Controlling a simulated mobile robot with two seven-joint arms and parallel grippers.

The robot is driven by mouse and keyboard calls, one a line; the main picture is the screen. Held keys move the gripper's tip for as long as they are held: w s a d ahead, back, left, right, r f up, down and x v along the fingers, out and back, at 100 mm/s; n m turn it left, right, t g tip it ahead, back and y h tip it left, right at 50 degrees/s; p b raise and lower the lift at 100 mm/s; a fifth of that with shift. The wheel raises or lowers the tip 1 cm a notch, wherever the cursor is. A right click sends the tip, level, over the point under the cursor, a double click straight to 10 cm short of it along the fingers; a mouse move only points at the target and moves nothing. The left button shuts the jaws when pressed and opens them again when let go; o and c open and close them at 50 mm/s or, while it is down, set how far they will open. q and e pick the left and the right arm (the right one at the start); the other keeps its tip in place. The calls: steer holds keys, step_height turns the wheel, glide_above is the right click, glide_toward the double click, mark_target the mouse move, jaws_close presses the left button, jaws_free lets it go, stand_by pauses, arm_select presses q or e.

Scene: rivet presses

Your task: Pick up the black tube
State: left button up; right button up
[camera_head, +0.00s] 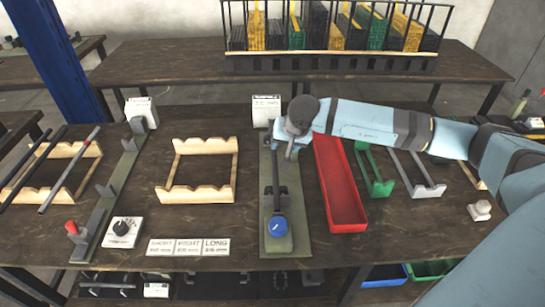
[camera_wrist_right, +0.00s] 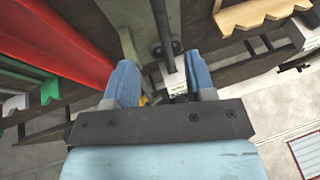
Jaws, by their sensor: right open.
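My right gripper (camera_head: 291,150) is over the back part of this press. In the wrist view its blue fingers (camera_wrist_right: 163,82) are apart, with the rod's end between or beyond them; I cannot tell whether they touch. My left gripper is not in view.
An empty wooden cradle (camera_head: 197,198) stands left of the middle press. A red tray (camera_head: 345,195), a green rack (camera_head: 373,185) and a grey rack (camera_head: 425,190) stand right of it. Label cards (camera_head: 188,247) lie at the front edge. The left press (camera_head: 110,185) has a dial.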

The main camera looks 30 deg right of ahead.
mark_target(275, 157)
steer(key=x, duration=1)
steer(key=shift+w+r, duration=0.1)
steer(key=shift+w, duration=0.05)
jaws_close()
